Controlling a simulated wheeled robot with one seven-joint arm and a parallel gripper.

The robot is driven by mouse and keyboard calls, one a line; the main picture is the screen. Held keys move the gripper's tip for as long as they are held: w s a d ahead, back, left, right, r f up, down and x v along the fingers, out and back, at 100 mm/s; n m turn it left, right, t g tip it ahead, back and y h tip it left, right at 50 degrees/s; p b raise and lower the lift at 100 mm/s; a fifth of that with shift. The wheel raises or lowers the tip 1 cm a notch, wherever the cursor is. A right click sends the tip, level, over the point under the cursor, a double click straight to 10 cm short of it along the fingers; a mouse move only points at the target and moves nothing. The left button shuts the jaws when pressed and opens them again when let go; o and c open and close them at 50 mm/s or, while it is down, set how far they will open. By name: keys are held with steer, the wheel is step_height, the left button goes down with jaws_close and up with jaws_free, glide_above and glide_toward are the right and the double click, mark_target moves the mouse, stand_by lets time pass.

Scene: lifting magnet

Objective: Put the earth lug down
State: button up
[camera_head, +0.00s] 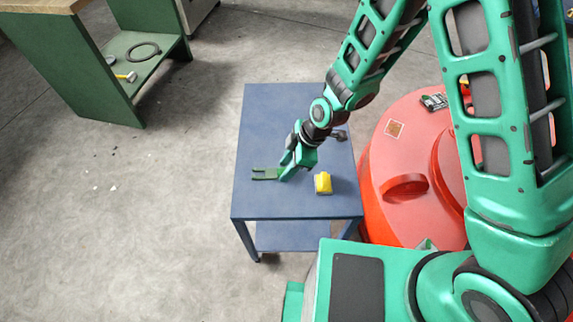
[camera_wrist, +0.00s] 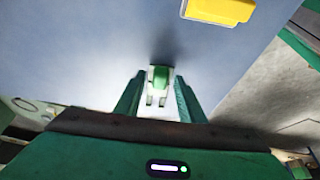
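The earth lug (camera_wrist: 159,78) is a small piece with a green body and two pale prongs. In the wrist view it sits between the tips of my gripper's dark green fingers, prongs toward the bottom of the picture. My gripper (camera_wrist: 161,82) appears shut on it, a finger against each side. In the head view my gripper (camera_head: 285,172) is low over the blue table (camera_head: 262,110). A dark green forked shape (camera_head: 265,174), apparently the lug, shows at its left. A dark shadow lies just past the lug; I cannot tell whether it touches the table.
A yellow block (camera_head: 323,183) lies on the table right of my gripper; it also shows in the wrist view (camera_wrist: 219,10). A large red dome (camera_head: 405,190) stands right of the table. A green bench (camera_head: 85,70) is at upper left. The table's far and left parts are clear.

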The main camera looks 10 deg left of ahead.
steer(key=shift+r, duration=0.1)
steer(key=v, duration=1.2)
steer(key=d+r+m+t+h, duration=0.1)
steer(key=d+r+m, duration=0.3)
steer(key=d, duration=0.5)
steer(key=w+d+r+m+h, duration=0.1)
steer(key=d+r+m, duration=0.25)
steer(key=d, duration=0.55)
steer(key=d+r+m+t+h, duration=0.1)
steer(key=d+r+m, duration=0.25)
steer(key=d, duration=0.55)
steer(key=s+d+r+m, duration=0.3)
steer(key=s+d+m, duration=0.4)
steer(key=s+d, duration=0.1)
steer(key=s+d+r+m+g+h, duration=0.1)
steer(key=s+d+r+m, duration=0.3)
steer(key=s+d+m, duration=0.4)
steer(key=shift+s+d, duration=0.2)
steer(key=shift+s, duration=0.7)
steer(key=shift+r, duration=0.1)
